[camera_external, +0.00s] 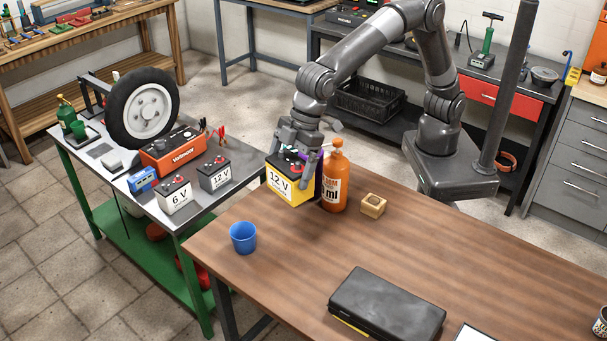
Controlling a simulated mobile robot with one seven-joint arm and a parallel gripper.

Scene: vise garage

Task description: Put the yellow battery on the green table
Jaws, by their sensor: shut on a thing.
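The yellow battery (289,184), marked 12 V, is at the far left part of the brown wooden table. My gripper (293,160) comes down from above and is shut on it. The battery appears to be held a little above the tabletop, with a dark shadow below it; the exact gap is hard to tell. The green table (205,318), with a grey top and green legs and shelf, stands to the left of the wooden table. Part of the battery's top is hidden by my gripper.
On the green table are a wheel (143,108), an orange machine (174,150), white (176,196) and grey (215,175) batteries and a blue meter (143,180). An orange bottle (335,180) stands just right of the held battery; a blue cup (243,238) stands front left.

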